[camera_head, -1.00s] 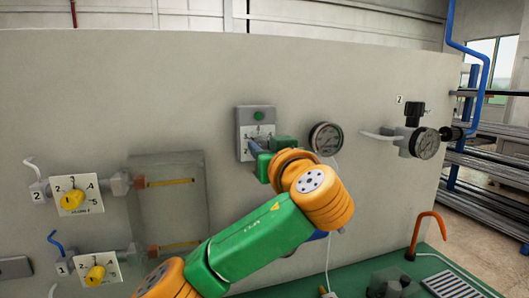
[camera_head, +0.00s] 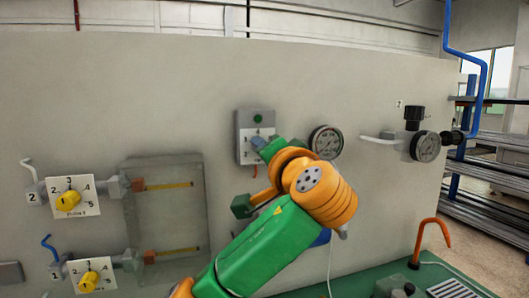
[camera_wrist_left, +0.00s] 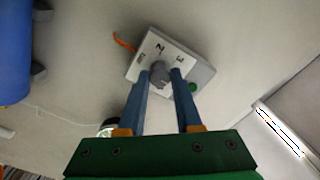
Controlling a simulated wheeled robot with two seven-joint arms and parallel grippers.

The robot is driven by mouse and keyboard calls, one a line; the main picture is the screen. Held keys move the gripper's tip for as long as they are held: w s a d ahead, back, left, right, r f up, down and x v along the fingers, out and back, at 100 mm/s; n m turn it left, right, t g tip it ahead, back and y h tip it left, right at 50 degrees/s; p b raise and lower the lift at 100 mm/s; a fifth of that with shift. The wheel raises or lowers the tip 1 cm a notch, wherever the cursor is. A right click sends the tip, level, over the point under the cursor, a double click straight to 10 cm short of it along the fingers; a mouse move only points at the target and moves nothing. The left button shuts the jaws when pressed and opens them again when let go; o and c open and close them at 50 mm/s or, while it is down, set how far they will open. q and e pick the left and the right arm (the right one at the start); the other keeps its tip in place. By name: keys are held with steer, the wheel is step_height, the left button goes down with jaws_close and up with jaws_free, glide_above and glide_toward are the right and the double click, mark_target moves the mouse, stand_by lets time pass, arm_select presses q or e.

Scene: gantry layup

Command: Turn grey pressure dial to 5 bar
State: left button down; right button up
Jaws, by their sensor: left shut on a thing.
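The grey dial (camera_wrist_left: 158,73) sits on a small grey box with a white numbered face (camera_wrist_left: 165,52), fixed to the wall panel. In the head view the box (camera_head: 242,120) is left of centre with a green lamp (camera_head: 258,118) at its top; the dial is hidden there by my gripper. My left gripper (camera_wrist_left: 160,76) is shut on the grey dial, one blue finger on each side. It also shows in the head view (camera_head: 258,145). Some numbers show around the dial, but its pointer cannot be read. My right gripper is not in view.
A round gauge (camera_head: 326,142) is just right of the box, close to my left wrist. Two yellow dials (camera_head: 68,201) (camera_head: 88,281) are at the left. A second gauge (camera_head: 425,147) and an orange hook (camera_head: 432,235) are at the right.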

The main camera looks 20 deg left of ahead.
arm_select(q)
steer(key=m, duration=1)
steer(key=shift+r+m, duration=0.25)
steer(key=shift+m, duration=0.15)
stand_by(0.4)
steer(key=c, duration=0.8)
jaws_free()
steer(key=shift+o, duration=1)
steer(key=shift+w+a+f, duration=0.1)
steer(key=shift+w+f, duration=0.05)
steer(key=shift+f, duration=0.05)
steer(key=b+v, duration=0.3)
steer(key=v, duration=0.4)
